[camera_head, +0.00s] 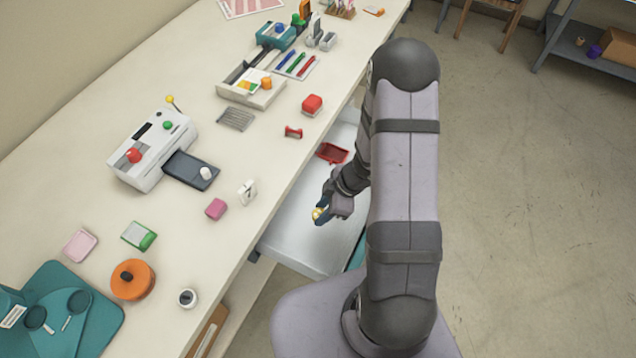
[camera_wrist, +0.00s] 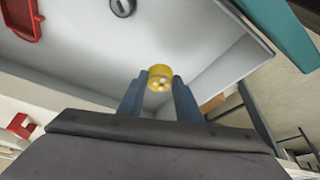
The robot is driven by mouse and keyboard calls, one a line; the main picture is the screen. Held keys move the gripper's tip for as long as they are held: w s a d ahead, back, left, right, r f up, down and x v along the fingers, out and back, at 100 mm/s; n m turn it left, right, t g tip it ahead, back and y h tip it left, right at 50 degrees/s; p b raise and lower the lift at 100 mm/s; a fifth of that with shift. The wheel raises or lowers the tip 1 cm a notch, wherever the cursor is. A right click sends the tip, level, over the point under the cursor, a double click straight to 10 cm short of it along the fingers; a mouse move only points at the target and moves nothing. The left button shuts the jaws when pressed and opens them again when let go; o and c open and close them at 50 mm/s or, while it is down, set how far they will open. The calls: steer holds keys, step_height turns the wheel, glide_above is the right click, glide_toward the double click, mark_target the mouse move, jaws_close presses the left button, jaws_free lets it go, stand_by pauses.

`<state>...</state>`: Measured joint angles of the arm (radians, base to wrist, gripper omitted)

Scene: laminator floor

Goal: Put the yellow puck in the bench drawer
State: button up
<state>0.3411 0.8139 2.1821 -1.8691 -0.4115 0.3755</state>
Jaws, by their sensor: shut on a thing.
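The yellow puck (camera_wrist: 160,77) is held between the two fingertips of my gripper (camera_wrist: 159,90) in the wrist view. In the head view the puck (camera_head: 317,213) shows as a small yellow spot at the tip of my gripper (camera_head: 322,214). My gripper is shut on it. The bench drawer (camera_head: 290,240) is pulled open from the front of the bench, and the puck is over its white interior. The drawer's floor (camera_wrist: 90,50) also shows in the wrist view. I cannot tell how high the puck is above the floor.
A red tray (camera_head: 332,153) lies in the drawer's far part. A round grey thing (camera_wrist: 122,7) shows in the wrist view. On the bench (camera_head: 60,180) are a pink block (camera_head: 215,209), a white number block (camera_head: 248,192) and a white machine (camera_head: 150,150). My arm covers the drawer's right side.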

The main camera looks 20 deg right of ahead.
steer(key=shift+f, duration=0.1)
steer(key=shift+f+b, duration=1.25)
steer(key=shift+f, duration=3.65)
steer(key=shift+f, duration=0.2)
steer(key=o, duration=1.1)
steer(key=shift+r, duration=0.15)
steer(key=p+v, duration=0.3)
steer(key=v, duration=0.9)
steer(key=shift+d, duration=0.15)
